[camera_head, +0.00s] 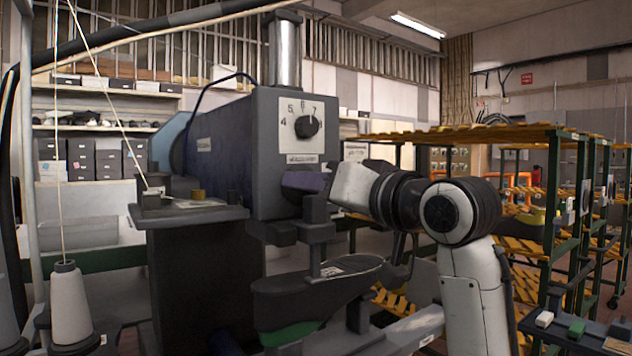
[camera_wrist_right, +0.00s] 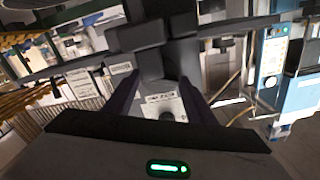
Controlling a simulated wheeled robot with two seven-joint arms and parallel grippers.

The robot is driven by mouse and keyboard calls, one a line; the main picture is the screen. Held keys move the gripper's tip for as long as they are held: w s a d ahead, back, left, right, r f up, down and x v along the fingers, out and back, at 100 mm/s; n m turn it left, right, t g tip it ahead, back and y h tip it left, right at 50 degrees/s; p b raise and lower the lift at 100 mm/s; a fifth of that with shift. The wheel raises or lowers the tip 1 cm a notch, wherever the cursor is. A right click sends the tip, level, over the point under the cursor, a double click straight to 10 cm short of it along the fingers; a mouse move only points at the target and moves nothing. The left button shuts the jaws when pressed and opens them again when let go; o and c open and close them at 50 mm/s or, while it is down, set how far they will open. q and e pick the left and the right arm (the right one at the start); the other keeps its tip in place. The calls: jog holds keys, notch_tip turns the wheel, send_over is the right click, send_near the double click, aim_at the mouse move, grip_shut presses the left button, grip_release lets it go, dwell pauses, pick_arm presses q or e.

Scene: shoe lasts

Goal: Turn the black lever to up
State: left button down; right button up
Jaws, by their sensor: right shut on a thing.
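The dark machine (camera_head: 205,145) stands left of the middle in the head view. Its front carries a white dial plate with a round black knob (camera_head: 306,126) among printed numbers. My right arm comes in from the right, and my right gripper (camera_head: 305,182) is at the machine's front, below the dial plate. In the right wrist view its dark fingers (camera_wrist_right: 160,100) stand either side of a dark part of the machine (camera_wrist_right: 165,68). The gripper is shut on the black lever, whose shape and angle are mostly hidden by the fingers. My left gripper is out of view.
Below my right gripper is a dark press head (camera_head: 315,232) above a dark shoe last form (camera_head: 335,275). A thread cone (camera_head: 70,305) stands at the left. A green-framed rack (camera_head: 560,190) with yellow slats stands at the right.

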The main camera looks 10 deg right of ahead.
jog(key=n+p, duration=0.2)
jog(key=shift+r+n, duration=0.15)
jog(key=shift+n, duration=0.25)
jog(key=shift+n+p, duration=0.55)
jog(key=shift+n, duration=0.35)
jog(key=shift+d+n+p, duration=0.1)
jog(key=shift+n+p, duration=0.6)
jog(key=shift+n, duration=0.2)
jog(key=shift+n+p, duration=0.95)
jog(key=shift+n, duration=0.25)
jog(key=shift+n+p, duration=0.45)
jog(key=shift+n, duration=0.15)
pick_arm(q)
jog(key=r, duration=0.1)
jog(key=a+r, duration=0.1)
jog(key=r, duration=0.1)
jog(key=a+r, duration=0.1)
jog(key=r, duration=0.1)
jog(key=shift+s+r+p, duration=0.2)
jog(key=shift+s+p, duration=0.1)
jog(key=shift+p, duration=0.05)
pick_arm(e)
jog(key=shift+n, duration=0.6)
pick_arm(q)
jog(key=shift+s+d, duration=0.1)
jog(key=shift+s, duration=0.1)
pick_arm(e)
jog(key=o, duration=1)
